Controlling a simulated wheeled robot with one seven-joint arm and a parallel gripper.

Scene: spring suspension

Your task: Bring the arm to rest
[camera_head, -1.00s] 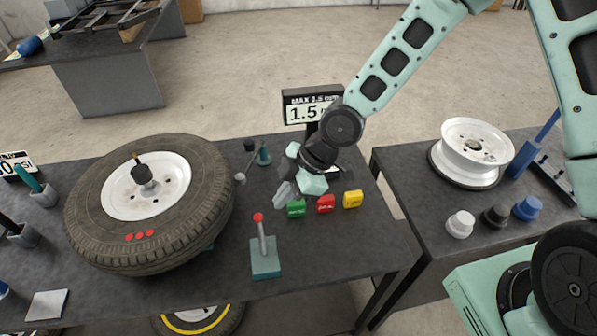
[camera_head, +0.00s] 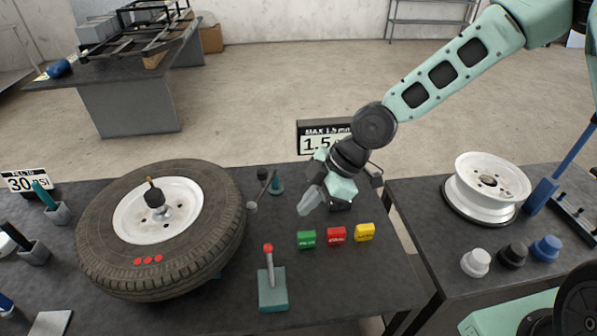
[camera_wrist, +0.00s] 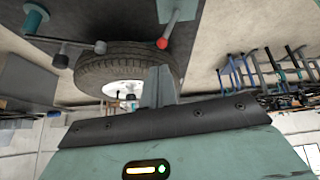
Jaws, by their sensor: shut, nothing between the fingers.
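My gripper (camera_head: 311,202) is shut and empty. In the head view it hangs above the dark table (camera_head: 355,280), in front of the display sign reading 1.5 (camera_head: 312,143) and behind the green block (camera_head: 307,239). My arm comes down to it from the upper right, bent at the elbow. In the wrist view the shut fingers (camera_wrist: 159,85) point towards the tyre (camera_wrist: 100,68), apart from it, and nothing is between them.
The tyre on its white rim (camera_head: 120,262) fills the table's left. A red-knobbed lever (camera_head: 271,288), a red block (camera_head: 336,235) and a yellow block (camera_head: 364,232) stand near my gripper. A bare white wheel (camera_head: 463,190) and several knobs lie on the right table.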

